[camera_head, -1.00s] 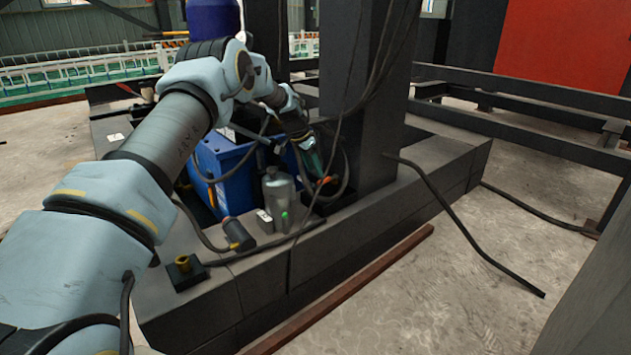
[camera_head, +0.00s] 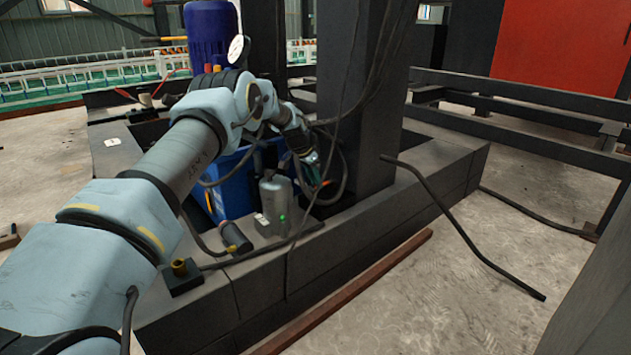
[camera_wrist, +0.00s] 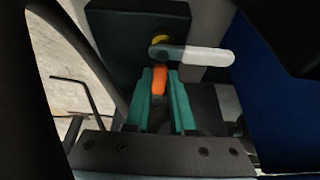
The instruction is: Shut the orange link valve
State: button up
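The orange link valve's handle (camera_wrist: 158,83) shows in the wrist view as a short orange lever between the two teal fingertips of my gripper (camera_wrist: 160,92). It fills the gap between the fingers, and my gripper looks shut on it. A grey-white lever (camera_wrist: 207,56) with a yellow hub (camera_wrist: 161,42) lies just beyond it, on a dark block. In the head view my gripper (camera_head: 313,168) reaches down beside the dark column. Only a small bit of orange shows there, and my arm and the cables hide most of the valve.
A blue box (camera_head: 235,188) and a grey canister (camera_head: 276,196) with a green light stand close to my gripper. The thick dark column (camera_head: 360,110) rises to its right, with hanging cables. A small dark block with a brass fitting (camera_head: 179,267) sits on the beam in front.

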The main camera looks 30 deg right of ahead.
grip_shut()
dwell(0.9)
